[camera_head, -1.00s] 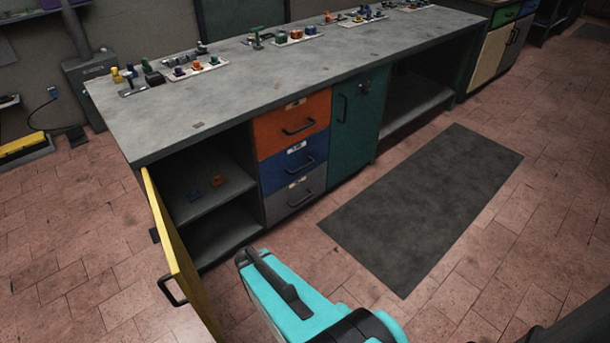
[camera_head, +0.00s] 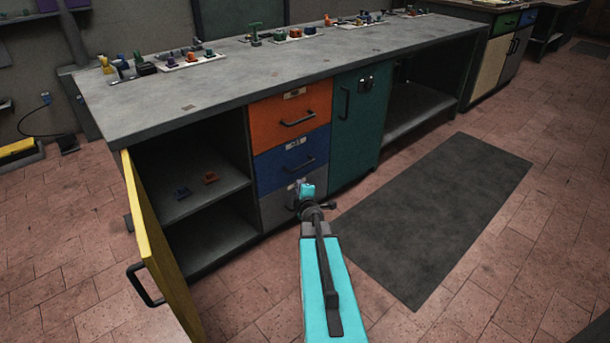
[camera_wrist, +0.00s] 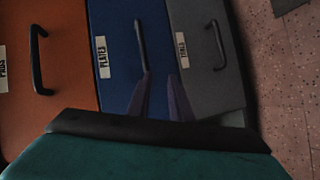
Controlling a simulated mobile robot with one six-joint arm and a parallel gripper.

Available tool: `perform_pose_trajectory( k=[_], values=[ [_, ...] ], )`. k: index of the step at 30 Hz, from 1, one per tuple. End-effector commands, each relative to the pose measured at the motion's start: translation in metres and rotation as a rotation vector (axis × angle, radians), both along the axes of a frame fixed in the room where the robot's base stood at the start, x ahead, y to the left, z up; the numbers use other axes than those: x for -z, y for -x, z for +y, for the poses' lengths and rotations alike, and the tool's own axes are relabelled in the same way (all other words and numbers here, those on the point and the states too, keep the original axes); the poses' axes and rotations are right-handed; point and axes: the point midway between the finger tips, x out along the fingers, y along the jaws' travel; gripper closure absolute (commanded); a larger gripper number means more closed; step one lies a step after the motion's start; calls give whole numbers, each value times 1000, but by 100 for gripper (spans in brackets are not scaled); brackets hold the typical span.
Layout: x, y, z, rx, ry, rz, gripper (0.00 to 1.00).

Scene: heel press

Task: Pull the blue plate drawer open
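The blue plate drawer (camera_head: 270,176) is the middle of three stacked drawers and sits shut, flush with the cabinet front. In the wrist view the blue drawer (camera_wrist: 119,85) carries a label reading PLATES and a dark bar handle (camera_wrist: 140,42). My gripper (camera_wrist: 160,75) shows as two dark fingers with a gap between them, open and empty. The left fingertip appears close to the near end of the handle; I cannot tell whether it touches. In the head view my wrist covers part of the grey drawer, and the fingers cannot be made out.
An orange drawer (camera_head: 262,130) is above and a grey drawer (camera_head: 272,213) below, both shut. A yellow door (camera_head: 152,240) stands open at the left. A teal door (camera_head: 345,150) at the right is shut. The floor around the dark mat (camera_head: 430,220) is clear.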

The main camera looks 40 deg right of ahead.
Motion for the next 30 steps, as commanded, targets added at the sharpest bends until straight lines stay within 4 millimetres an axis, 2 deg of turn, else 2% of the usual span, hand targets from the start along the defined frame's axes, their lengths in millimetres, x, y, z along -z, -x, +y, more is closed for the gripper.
perform_pose_trajectory(
  k=[1, 3, 9, 13, 30],
  values=[
    [4, 2, -15, -26, 43, -5, 81],
    [-2, 5, -28, -68, 100, -5, 81],
    [-14, 15, -52, -161, 221, 8, 81],
    [-18, 19, -58, -192, 258, 16, 81],
    [-19, 16, -60, -202, 267, 18, 81]
  ],
)
